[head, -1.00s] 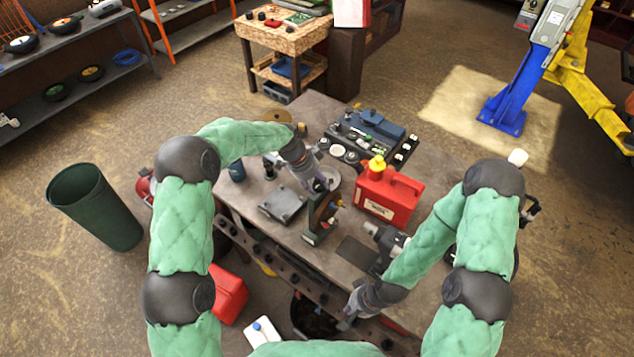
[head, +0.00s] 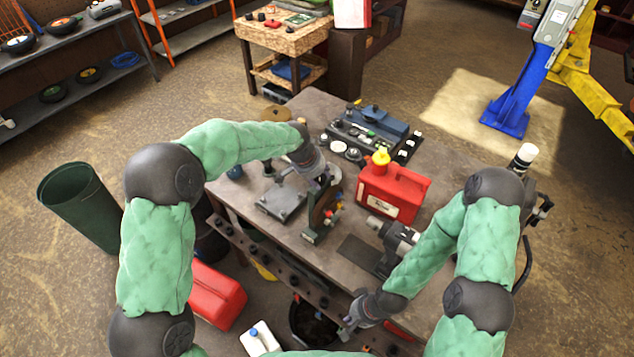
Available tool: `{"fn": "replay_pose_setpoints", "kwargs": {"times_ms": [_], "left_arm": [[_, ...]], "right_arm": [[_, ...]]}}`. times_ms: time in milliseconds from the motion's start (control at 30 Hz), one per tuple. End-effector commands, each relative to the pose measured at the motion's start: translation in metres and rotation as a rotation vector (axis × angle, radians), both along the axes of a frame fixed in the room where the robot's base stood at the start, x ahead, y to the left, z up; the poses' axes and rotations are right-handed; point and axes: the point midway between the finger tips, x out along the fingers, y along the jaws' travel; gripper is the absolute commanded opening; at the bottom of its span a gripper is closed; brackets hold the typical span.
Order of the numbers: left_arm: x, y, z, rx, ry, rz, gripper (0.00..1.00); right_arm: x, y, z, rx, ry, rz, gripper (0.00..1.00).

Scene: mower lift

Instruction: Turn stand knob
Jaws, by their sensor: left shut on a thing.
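A dark green upright stand (head: 317,217) stands on the grey workbench, with small red and yellow fittings (head: 331,216) on its right side. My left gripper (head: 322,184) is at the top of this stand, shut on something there. The gripper itself hides what it holds, which from its place seems to be the stand knob. My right gripper (head: 349,322) hangs low at the bench's front edge, away from the stand. Its fingers are too small to read.
A red fuel can (head: 392,193) with a yellow cap stands right of the stand. A grey machine (head: 394,236) and a dark mat (head: 360,253) lie in front of it. A tool tray (head: 366,132) is behind. A green bin (head: 80,207) stands on the floor at left.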

Motion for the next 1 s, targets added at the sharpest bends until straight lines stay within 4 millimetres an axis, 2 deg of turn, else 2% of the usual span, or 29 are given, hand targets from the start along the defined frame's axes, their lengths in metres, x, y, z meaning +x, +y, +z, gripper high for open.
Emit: {"fn": "replay_pose_setpoints", "kwargs": {"times_ms": [33, 500, 700, 1000], "left_arm": [[0.005, -0.003, 0.003, -0.008, -0.021, 0.042, 0.09], [0.005, -0.005, 0.003, -0.014, -0.022, 0.484, 0.08], [0.004, -0.005, 0.005, -0.014, -0.019, 0.650, 0.08], [0.004, -0.005, 0.007, -0.016, -0.016, 0.817, 0.08]], "right_arm": [[0.000, 0.000, -0.012, 0.000, 0.000, 0.000, 0.00], [0.000, 0.000, -0.082, 0.000, 0.000, 0.000, 0.00], [0.000, 0.000, -0.101, 0.000, 0.000, 0.000, 0.00], [0.000, 0.000, -0.117, 0.000, 0.000, 0.000, 0.00]]}}
